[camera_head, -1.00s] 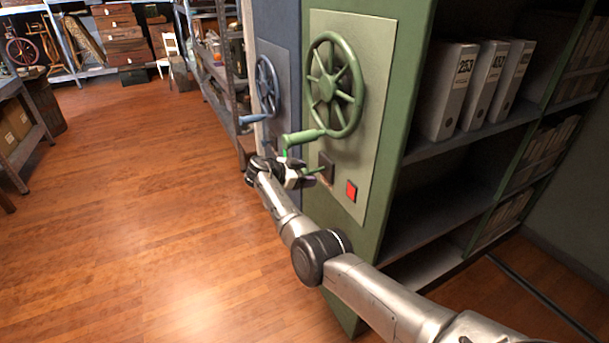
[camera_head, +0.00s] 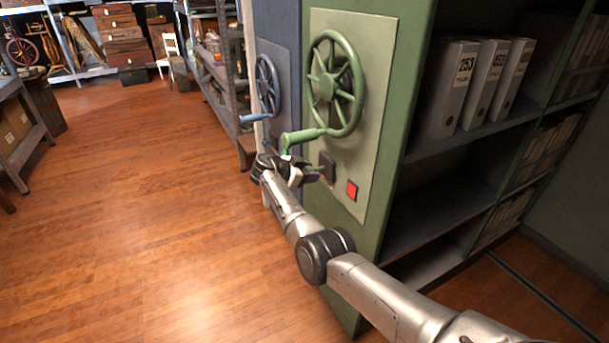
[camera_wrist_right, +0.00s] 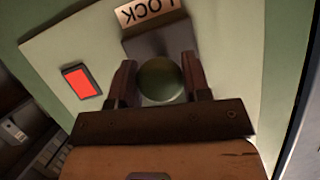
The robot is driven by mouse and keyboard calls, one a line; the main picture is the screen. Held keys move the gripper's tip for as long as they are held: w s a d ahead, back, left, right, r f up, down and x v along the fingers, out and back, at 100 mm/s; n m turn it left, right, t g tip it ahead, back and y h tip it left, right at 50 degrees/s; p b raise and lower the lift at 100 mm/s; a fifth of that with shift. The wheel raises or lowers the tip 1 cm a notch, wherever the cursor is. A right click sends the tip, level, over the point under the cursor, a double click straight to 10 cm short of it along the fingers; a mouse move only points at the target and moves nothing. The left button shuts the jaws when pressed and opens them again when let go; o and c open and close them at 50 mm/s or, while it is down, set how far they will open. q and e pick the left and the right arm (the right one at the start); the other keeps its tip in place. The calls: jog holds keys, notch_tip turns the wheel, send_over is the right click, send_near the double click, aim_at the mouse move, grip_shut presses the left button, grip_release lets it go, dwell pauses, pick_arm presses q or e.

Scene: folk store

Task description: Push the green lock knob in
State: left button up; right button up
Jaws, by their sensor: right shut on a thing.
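The green lock knob (camera_wrist_right: 160,80) shows in the right wrist view as a dark green ball below a plate marked LOCK (camera_wrist_right: 147,11). It stands out from a dark square block (camera_wrist_right: 160,42) on the pale green panel. My right gripper (camera_wrist_right: 161,82) has one finger on each side of the knob and is shut on it. In the head view my right gripper (camera_head: 312,173) is at the panel, beside the dark lock block (camera_head: 327,163) and below the green handwheel (camera_head: 334,84). How far the knob sticks out is hard to tell. My left gripper is not in view.
A red square (camera_head: 352,190) sits on the panel right of the lock; it also shows in the right wrist view (camera_wrist_right: 82,81). The wheel's green crank handle (camera_head: 303,136) juts out just above my gripper. A blue handwheel (camera_head: 267,86) is behind. Open floor lies left.

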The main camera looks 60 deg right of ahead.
jog(key=shift+s+d+f, duration=0.1)
jog(key=shift+s+d, duration=0.35)
jog(key=shift+d, duration=0.4)
jog(key=o, duration=1.3)
jog(key=shift+s+d, duration=0.1)
